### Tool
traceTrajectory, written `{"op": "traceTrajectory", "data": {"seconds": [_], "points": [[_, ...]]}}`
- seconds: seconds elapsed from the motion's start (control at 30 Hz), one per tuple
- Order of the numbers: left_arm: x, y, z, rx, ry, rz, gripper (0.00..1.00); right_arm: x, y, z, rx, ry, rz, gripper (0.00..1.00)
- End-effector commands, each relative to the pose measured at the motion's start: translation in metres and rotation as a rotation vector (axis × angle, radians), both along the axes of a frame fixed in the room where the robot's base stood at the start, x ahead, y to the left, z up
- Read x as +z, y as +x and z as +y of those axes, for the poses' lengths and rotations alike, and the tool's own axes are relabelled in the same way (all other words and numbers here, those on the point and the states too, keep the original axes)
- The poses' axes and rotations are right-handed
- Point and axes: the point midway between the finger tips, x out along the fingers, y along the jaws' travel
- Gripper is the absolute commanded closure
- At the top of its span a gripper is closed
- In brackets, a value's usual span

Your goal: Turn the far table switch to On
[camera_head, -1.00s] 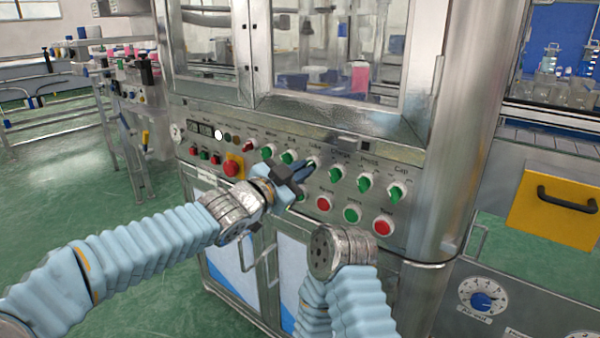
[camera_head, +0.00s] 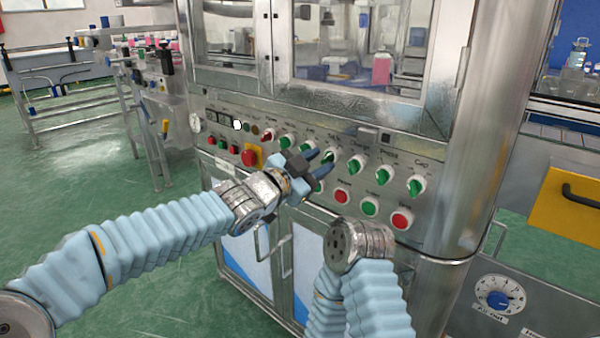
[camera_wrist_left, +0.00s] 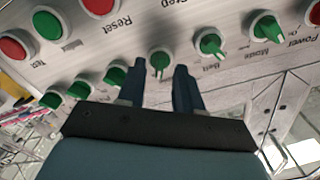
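A row of rotary switches with green handles runs along the steel control panel (camera_head: 290,165). The fourth switch from the left (camera_head: 329,156), counting the red-handled one as first, is in front of my left gripper (camera_head: 320,161); its label is too blurred to read for sure. In the left wrist view this green switch (camera_wrist_left: 160,62) appears between the two dark blue fingertips of my left gripper (camera_wrist_left: 160,72), with a gap on both sides. The gripper is open. Whether the fingers reach around the handle in depth is unclear. My right gripper is not visible; only its arm shows.
The Belt switch (camera_wrist_left: 208,42) sits close beside one finger. Red and green push buttons (camera_head: 341,196) lie below the switches, and a red emergency button (camera_head: 250,156) on yellow is to the left. Glass cabinet doors (camera_head: 350,50) are above. A dial (camera_head: 498,299) is at lower right.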

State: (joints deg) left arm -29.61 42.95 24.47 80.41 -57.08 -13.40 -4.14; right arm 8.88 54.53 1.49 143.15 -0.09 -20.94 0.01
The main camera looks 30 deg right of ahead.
Motion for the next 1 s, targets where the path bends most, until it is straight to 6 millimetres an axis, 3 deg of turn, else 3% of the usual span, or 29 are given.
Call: {"op": "traceTrajectory", "data": {"seconds": [0.23, 0.5, 0.7, 1.0], "points": [[-0.002, -0.02, 0.051, 0.003, 0.001, -0.003, 0.65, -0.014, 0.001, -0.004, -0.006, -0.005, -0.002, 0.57], [0.0, -0.042, 0.104, 0.003, 0.001, -0.003, 0.65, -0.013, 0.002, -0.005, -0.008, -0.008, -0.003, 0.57], [0.0, -0.049, 0.12, 0.002, 0.0, -0.001, 0.65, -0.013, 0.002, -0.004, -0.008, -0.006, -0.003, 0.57], [-0.001, -0.05, 0.121, 0.001, 0.0, -0.001, 0.65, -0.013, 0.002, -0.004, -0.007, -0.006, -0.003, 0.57]]}}
